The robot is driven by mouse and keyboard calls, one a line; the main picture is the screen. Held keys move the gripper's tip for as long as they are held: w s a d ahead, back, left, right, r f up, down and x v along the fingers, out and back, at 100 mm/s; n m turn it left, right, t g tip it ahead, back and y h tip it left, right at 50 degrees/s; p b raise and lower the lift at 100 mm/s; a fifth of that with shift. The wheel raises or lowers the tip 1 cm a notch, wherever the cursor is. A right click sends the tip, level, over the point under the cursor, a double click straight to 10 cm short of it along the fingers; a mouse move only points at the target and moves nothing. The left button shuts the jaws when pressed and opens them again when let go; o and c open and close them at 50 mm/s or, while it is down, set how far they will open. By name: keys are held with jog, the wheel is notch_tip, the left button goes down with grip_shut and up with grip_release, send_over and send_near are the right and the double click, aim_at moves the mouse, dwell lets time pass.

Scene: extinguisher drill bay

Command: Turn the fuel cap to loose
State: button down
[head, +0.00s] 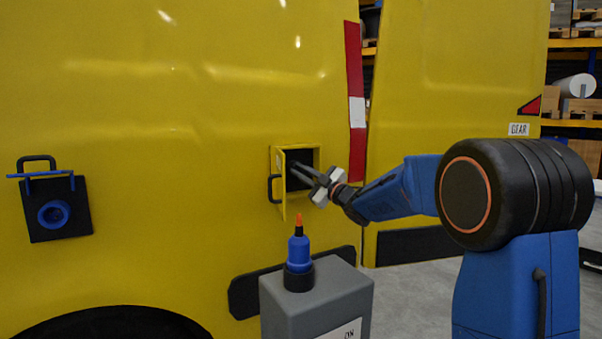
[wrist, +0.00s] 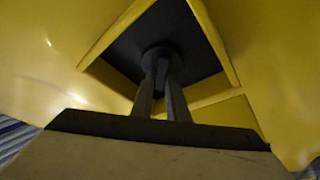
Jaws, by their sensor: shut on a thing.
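My gripper (head: 299,173) reaches into a small square recess (head: 305,154) in the yellow vehicle side. In the wrist view the two grey fingers of my gripper (wrist: 163,68) are close together on the dark round fuel cap (wrist: 154,54) against the recess's black back wall. The fingers hide part of the cap, and its turn angle cannot be told. In the head view the cap is hidden inside the recess.
A grey pedestal (head: 315,300) with a blue bottle (head: 299,252) with an orange tip stands below the recess. A black panel with a blue round fitting (head: 54,214) is on the vehicle's left. A GEAR label (head: 518,129) and shelving are at right.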

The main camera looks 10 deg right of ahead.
jog(key=n+g, duration=0.1)
jog(key=n, duration=0.2)
jog(key=n+g, duration=0.1)
jog(key=n, duration=0.2)
jog(key=shift+f+g, duration=0.1)
jog(key=shift+g, duration=0.2)
jog(key=shift+a+f+n+g, duration=0.15)
jog(key=shift+n+g, duration=0.55)
jog(key=shift+n, duration=1.3)
jog(key=c, duration=1.7)
grip_release()
jog(key=shift+s, duration=0.15)
jog(key=v, duration=1.7)
jog(key=shift+s, duration=0.15)
